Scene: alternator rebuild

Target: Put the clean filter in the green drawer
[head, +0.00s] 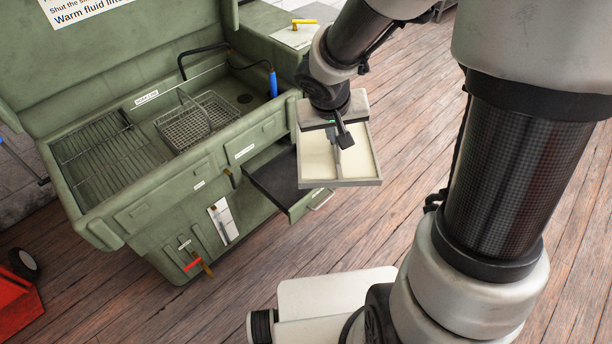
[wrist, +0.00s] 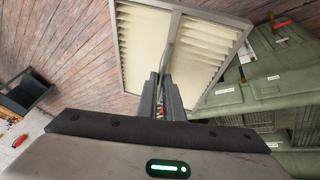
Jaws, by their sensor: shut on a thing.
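The clean filter (head: 318,162) is a square cream pleated panel in a grey frame with a middle bar. My gripper (head: 343,137) is shut on it at the middle and holds it in the air, to the right of the green drawer (head: 298,206). The filter's left edge covers part of that drawer in the head view. The drawer is pulled out of the green washer's front and has a dark, empty-looking floor. In the wrist view, the filter (wrist: 135,45) lies beyond my gripper's fingers (wrist: 167,88), with cream pleats on both sides of the bar.
The green parts washer (head: 130,215) has its lid up; a wire rack (head: 95,155) and a wire basket (head: 197,122) sit in its basin. A blue-handled brush (head: 273,84) hangs at its right end. A red object (head: 18,300) stands lower left. Wooden floor is free to the right.

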